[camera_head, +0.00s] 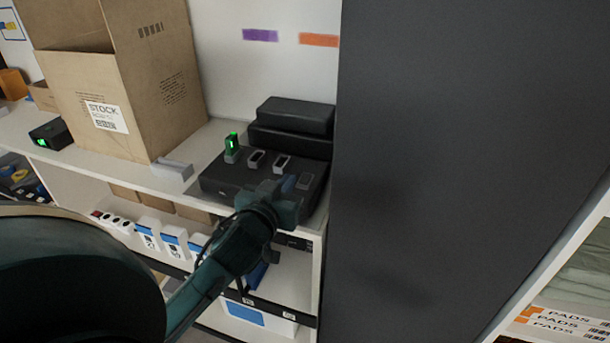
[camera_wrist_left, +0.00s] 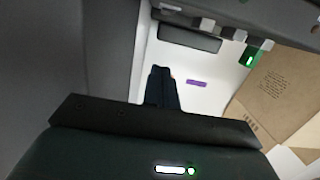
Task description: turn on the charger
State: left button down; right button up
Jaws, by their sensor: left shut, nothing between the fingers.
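The charger (camera_head: 225,182) is a flat dark box on the white shelf, with a row of several light-rimmed slots on top. A small device with a green light (camera_head: 232,146) stands in its leftmost slot; it also shows in the left wrist view (camera_wrist_left: 249,58). In the left wrist view the shut fingers (camera_wrist_left: 161,72) point toward the wall. My right gripper is not in view.
A dark stepped block (camera_head: 292,117) stands behind the charger. A tall open carton (camera_head: 130,90) and a small black unit with a green display (camera_head: 50,134) stand to the left. A large dark panel (camera_head: 440,150) closes off the right side.

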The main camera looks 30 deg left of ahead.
pick_arm(q)
jog(key=p, duration=0.1)
send_over(304, 183)
jog(key=shift+s+a+f, duration=0.1)
jog(key=shift+s+f, duration=0.05)
jog(key=shift+f, duration=0.35)
notch_tip(304, 183, down, 3)
jog(key=shift+r, duration=0.1)
jog(key=shift+f, duration=0.7)
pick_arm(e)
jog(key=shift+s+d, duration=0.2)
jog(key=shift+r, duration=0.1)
